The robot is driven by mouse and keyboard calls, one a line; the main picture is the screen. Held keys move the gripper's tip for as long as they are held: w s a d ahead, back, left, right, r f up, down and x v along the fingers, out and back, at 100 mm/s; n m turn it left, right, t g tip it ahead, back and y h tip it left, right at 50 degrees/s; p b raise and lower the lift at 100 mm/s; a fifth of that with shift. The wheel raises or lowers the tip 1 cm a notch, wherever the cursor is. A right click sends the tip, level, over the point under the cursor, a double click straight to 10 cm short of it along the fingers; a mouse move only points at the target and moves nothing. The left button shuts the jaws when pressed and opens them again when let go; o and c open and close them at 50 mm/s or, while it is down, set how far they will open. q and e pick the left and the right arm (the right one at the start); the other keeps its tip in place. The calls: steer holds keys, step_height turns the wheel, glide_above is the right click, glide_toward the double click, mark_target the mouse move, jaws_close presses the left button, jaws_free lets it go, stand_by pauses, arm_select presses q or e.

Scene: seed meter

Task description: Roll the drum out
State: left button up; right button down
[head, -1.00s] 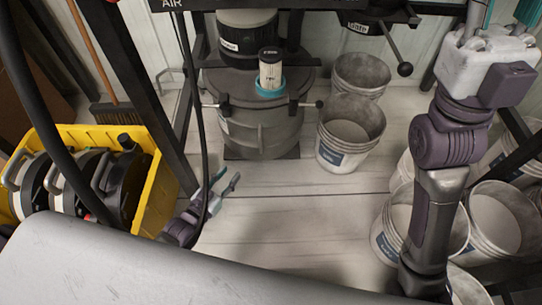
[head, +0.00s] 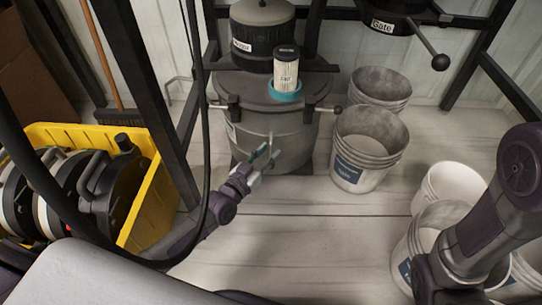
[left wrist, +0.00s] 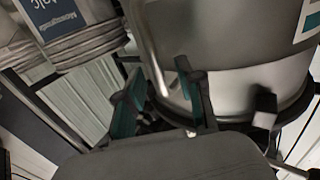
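The grey drum (head: 290,138) stands upright under the dark frame in the head view, with its lid on and clamps at its sides. A black canister (head: 262,48) and a white filter (head: 286,72) in a teal ring sit on top. My left gripper (head: 262,157) is open with teal-lined fingers, in front of the drum's lower wall. In the left wrist view the fingers (left wrist: 158,97) are apart with nothing clearly between them, and the drum's curved wall (left wrist: 240,92) is close behind. Contact cannot be told. My right gripper is outside the views; only its arm shows at right.
Grey-white buckets (head: 368,150) stand right of the drum, with more (head: 447,188) at the lower right. A yellow crate (head: 150,205) with round black units is at left. A black post and hanging hose are beside my left arm. Floor in front of the drum is clear.

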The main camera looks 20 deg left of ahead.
arm_select(q)
steer(key=shift+x, duration=0.9)
steer(key=shift+c, duration=0.3)
jaws_close()
